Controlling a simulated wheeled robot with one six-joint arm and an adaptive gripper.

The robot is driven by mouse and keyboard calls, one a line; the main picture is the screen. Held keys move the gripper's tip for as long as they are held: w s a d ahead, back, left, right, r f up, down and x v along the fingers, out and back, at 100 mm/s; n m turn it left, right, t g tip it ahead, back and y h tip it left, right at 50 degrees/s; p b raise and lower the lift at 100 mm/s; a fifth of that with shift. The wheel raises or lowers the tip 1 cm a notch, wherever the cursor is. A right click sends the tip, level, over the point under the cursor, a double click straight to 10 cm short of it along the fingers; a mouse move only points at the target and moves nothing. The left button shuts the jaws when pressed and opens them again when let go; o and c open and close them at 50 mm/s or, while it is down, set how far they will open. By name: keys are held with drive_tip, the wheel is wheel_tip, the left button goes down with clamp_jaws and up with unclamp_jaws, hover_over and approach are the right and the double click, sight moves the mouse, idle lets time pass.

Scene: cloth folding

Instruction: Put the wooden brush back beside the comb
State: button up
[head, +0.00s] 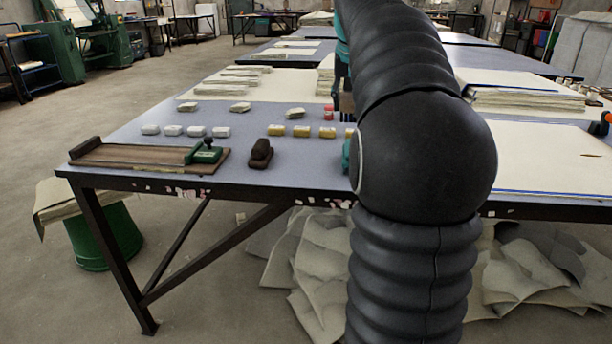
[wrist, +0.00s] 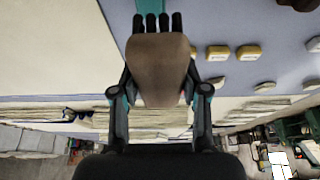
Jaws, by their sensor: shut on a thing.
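In the wrist view my gripper (wrist: 158,88) is shut on the wooden brush (wrist: 158,62), one finger along each side. The brush is a brown wooden block with several dark tufts showing at its far end. It appears held above the blue-grey table (wrist: 222,28). In the head view my black arm covers most of the gripper; a slim brown piece, likely the brush, shows at the arm's left edge. I cannot make out a comb for certain in either view.
On the table (head: 250,183) in the head view are a dark brown block (head: 260,153), a wooden board (head: 125,155) with a green fitting (head: 207,153), white blocks (head: 172,130) and yellow blocks (head: 302,131). Sheet stacks (head: 540,97) lie right. Bare table shows between the blocks.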

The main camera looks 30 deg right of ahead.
drive_tip(key=shift+s+d+f, duration=0.1)
drive_tip(key=shift+s+d, duration=0.2)
drive_tip(key=shift+d, duration=0.2)
drive_tip(key=b, duration=0.3)
hover_over(306, 160)
drive_tip(key=s, duration=0.1)
drive_tip(key=f, duration=0.6)
drive_tip(key=shift+s+a+f, duration=0.1)
drive_tip(key=shift+a+f, duration=0.1)
drive_tip(key=shift+a, duration=0.2)
drive_tip(key=shift+f+b, duration=0.4)
drive_tip(key=shift+f, duration=1.6)
drive_tip(key=shift+f, duration=0.15)
drive_tip(key=o, duration=1)
drive_tip(key=shift+r, duration=0.4)
drive_tip(key=p+v, duration=0.2)
drive_tip(key=v, duration=0.9)
drive_tip(key=shift+s+a+r, duration=0.15)
drive_tip(key=shift+a+r, duration=0.05)
drive_tip(key=shift+a, duration=0.05)
